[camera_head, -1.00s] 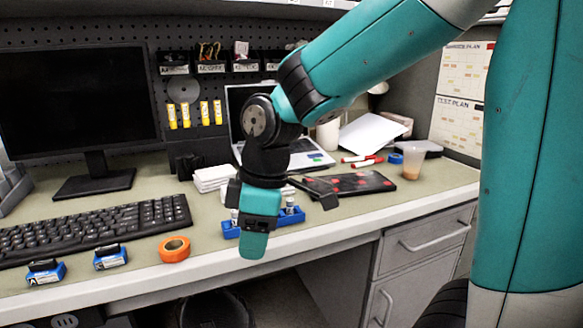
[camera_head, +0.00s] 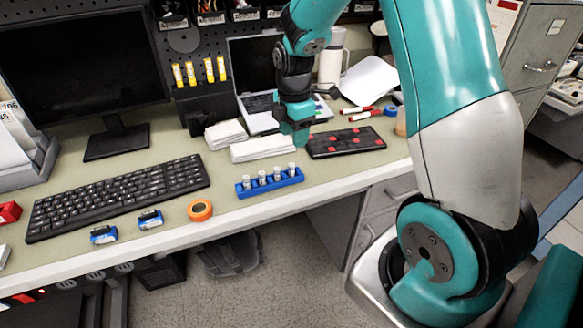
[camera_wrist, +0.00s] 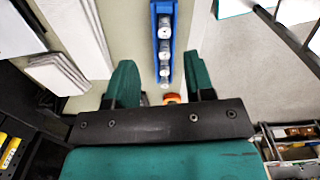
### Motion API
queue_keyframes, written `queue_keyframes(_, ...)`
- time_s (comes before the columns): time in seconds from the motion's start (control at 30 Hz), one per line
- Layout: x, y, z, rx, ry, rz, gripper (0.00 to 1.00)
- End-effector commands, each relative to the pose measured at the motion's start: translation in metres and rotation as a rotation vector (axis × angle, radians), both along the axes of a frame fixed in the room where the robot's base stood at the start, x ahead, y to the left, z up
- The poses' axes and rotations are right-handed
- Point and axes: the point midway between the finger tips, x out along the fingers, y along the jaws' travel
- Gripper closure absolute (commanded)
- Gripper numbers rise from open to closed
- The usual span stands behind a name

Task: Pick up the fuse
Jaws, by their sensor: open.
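Several small pale cylinders with metallic ends, which look like fuses (camera_head: 262,178), stand upright in a row in a blue rack (camera_head: 271,188) near the desk's front edge. In the wrist view the fuses (camera_wrist: 166,48) and the blue rack (camera_wrist: 154,18) lie beyond my fingertips, near the top centre. My gripper (camera_wrist: 160,75) is open, its two teal fingers apart with nothing held between them. In the head view my gripper (camera_head: 297,138) hangs behind and to the right of the rack, beside the white stack. Its fingertips are hard to make out there.
White folded stacks (camera_head: 262,149) and a dark board with red patches (camera_head: 345,141) lie behind the rack. An orange tape roll (camera_head: 200,210), two blue items (camera_head: 150,219) and a keyboard (camera_head: 118,196) are to the left. The desk just right of the rack is clear.

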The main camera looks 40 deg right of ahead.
Motion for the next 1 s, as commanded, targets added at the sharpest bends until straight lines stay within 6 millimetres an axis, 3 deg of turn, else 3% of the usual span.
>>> queue_keyframes(0.2,0.0,0.001,-0.038,0.001,0.002,0.0,0.51)
queue_keyframes(0.47,-0.002,0.004,-0.058,0.001,0.004,0.0,0.51)
queue_keyframes(0.7,-0.005,0.009,-0.093,0.001,0.003,-0.001,0.51)
queue_keyframes(1.0,-0.004,0.009,-0.099,0.001,-0.002,-0.001,0.51)
